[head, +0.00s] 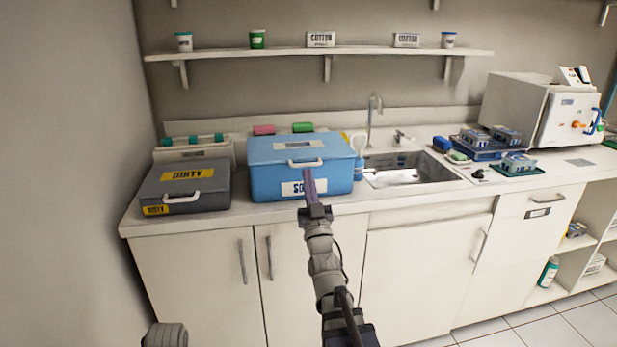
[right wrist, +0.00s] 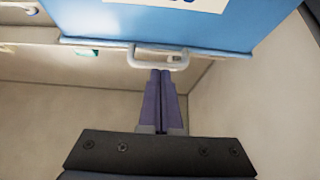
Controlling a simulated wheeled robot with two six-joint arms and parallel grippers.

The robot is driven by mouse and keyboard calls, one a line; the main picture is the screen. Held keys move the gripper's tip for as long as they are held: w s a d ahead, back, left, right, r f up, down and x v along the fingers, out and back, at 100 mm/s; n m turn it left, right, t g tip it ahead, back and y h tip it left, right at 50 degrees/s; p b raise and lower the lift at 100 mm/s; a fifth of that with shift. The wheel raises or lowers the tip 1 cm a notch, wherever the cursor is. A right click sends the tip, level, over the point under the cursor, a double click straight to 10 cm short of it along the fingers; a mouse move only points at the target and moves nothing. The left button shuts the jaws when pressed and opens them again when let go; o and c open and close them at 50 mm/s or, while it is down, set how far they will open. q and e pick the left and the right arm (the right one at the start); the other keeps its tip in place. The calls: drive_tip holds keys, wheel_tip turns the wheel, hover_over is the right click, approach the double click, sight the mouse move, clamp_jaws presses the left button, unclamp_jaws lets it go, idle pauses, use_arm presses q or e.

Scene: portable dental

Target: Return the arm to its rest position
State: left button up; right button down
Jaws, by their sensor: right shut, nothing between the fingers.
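My right gripper (head: 309,180) is shut and empty in front of the blue box with a white label (head: 262,180) on the counter. In the right wrist view its two purple fingers (right wrist: 160,75) are together, with their tips just by the white handle (right wrist: 158,58) of the blue box (right wrist: 230,35); I cannot tell whether they touch it. In the head view my right arm rises from the bottom middle towards the box. The box's lid is closed. Of my left arm, no gripper shows.
A grey box marked DIRTY (head: 182,190) stands left of the blue box. To the right are a sink (head: 400,177), several blue trays (head: 515,165) and a white machine (head: 530,110). A shelf (head: 350,51) runs above. White cabinets (head: 420,270) are below the counter.

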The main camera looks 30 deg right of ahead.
use_arm(q)
drive_tip(key=f+b, duration=0.1)
drive_tip(key=s+f+b, duration=0.1)
drive_tip(key=shift+f, duration=0.4)
use_arm(e)
drive_tip(key=v, duration=0.5)
drive_tip(key=shift+s+a+r, duration=0.1)
drive_tip(key=shift+s, duration=0.2)
